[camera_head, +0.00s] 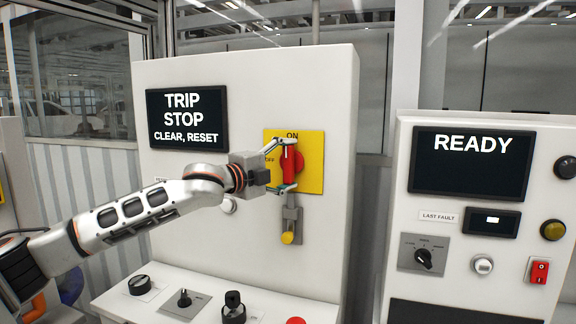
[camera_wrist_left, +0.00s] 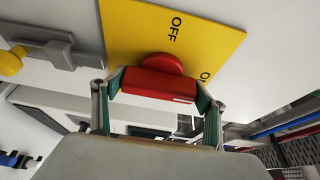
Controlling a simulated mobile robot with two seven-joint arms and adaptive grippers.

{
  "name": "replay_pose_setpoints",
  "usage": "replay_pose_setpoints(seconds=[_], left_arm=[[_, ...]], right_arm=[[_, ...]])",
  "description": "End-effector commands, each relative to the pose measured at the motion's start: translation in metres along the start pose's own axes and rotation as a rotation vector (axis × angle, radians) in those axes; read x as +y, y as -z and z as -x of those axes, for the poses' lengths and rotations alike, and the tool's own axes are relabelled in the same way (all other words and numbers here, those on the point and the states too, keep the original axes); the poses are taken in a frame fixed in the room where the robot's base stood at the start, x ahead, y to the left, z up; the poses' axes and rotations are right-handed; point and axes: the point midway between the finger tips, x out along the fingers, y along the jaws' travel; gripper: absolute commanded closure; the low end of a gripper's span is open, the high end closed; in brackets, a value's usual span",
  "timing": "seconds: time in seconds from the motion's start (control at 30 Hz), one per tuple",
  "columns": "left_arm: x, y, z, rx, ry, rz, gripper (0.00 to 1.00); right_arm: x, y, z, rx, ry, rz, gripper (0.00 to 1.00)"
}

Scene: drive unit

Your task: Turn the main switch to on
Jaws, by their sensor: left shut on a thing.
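The main switch has a red handle (camera_head: 288,163) on a yellow plate (camera_head: 312,176) marked ON at the top and OFF at the left. The handle stands upright in the head view, its upper end below ON. My left gripper (camera_head: 281,166) is shut on the red handle, one finger at its top end and one at its bottom. In the left wrist view the red handle (camera_wrist_left: 158,85) lies between the two fingers (camera_wrist_left: 157,92), with the yellow plate (camera_wrist_left: 165,30) behind it. My right gripper is not in view.
A grey hasp with a yellow knob (camera_head: 288,237) hangs below the plate. A screen (camera_head: 187,119) reads TRIP STOP CLEAR, RESET. Knobs (camera_head: 184,299) sit on the ledge below. A second cabinet at right has a READY screen (camera_head: 471,163).

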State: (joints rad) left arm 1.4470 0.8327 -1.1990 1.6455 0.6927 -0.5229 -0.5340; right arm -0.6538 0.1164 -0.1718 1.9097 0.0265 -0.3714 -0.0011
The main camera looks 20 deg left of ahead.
Motion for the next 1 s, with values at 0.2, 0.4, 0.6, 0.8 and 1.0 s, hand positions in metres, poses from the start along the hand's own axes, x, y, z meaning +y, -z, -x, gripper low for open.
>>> replay_pose_setpoints(seconds=[0.2,0.4,0.6,0.8,1.0], left_arm=[[0.001,0.001,0.0,0.001,0.0,0.001,0.18],[0.0,0.001,0.0,0.001,0.0,0.001,0.11],[0.0,0.0,0.001,0.001,0.0,0.001,0.11],[0.001,-0.001,0.021,0.0,0.0,0.0,0.11],[0.001,-0.001,0.062,0.0,0.0,-0.001,0.11]], right_arm=[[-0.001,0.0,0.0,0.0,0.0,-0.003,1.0],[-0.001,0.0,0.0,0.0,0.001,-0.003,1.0],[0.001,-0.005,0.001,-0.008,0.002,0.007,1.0],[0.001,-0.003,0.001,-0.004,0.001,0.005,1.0],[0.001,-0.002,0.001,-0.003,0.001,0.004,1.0]])
